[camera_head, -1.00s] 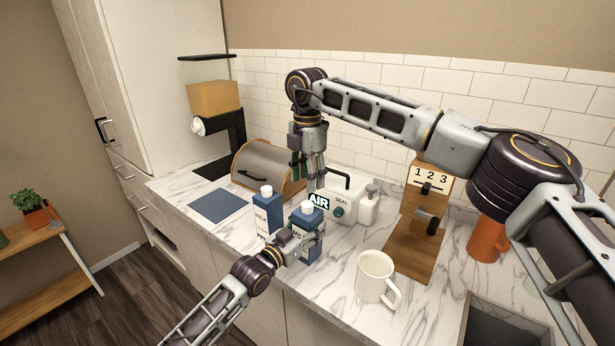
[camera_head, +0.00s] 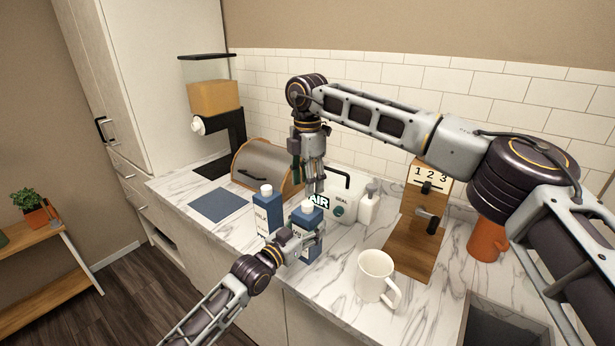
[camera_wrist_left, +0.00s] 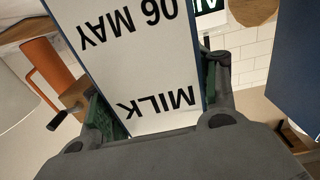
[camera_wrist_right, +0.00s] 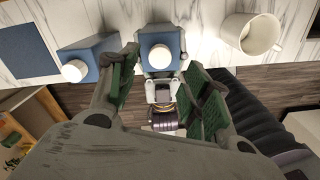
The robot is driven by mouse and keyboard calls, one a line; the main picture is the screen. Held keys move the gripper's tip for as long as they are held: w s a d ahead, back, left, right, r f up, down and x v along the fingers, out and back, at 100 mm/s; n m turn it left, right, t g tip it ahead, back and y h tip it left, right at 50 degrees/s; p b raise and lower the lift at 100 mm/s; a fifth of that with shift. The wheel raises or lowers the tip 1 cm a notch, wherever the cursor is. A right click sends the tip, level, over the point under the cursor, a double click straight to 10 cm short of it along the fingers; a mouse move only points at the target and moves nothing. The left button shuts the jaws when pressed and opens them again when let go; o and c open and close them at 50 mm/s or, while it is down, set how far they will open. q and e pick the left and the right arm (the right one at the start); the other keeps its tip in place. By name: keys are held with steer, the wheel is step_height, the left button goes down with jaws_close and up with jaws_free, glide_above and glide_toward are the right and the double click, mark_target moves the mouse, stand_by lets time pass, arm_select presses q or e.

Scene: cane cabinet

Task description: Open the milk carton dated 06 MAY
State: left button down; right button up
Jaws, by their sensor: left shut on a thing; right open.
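The milk carton dated 06 MAY (camera_wrist_left: 135,60) fills the middle of the left wrist view, its white label upside down. In the head view it is the right one (camera_head: 312,250) of two blue cartons. My left gripper (camera_head: 308,240) is shut on its sides. In the right wrist view its white cap (camera_wrist_right: 160,57) is on the blue top. My right gripper (camera_head: 316,187) points down just above the cap. Its fingers are open on either side of the cap, which appears between them in the right wrist view (camera_wrist_right: 158,64).
A second milk carton (camera_head: 266,212) with a white cap stands close on the left. A white AIR/SEAL box (camera_head: 341,208) and a soap dispenser (camera_head: 368,205) stand behind. A white mug (camera_head: 374,275) is at the right front. A blue mat (camera_head: 219,205) lies at the left.

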mark_target(308, 203)
steer(key=shift+f, duration=3.3)
jaws_close()
steer(key=shift+n, duration=0.3)
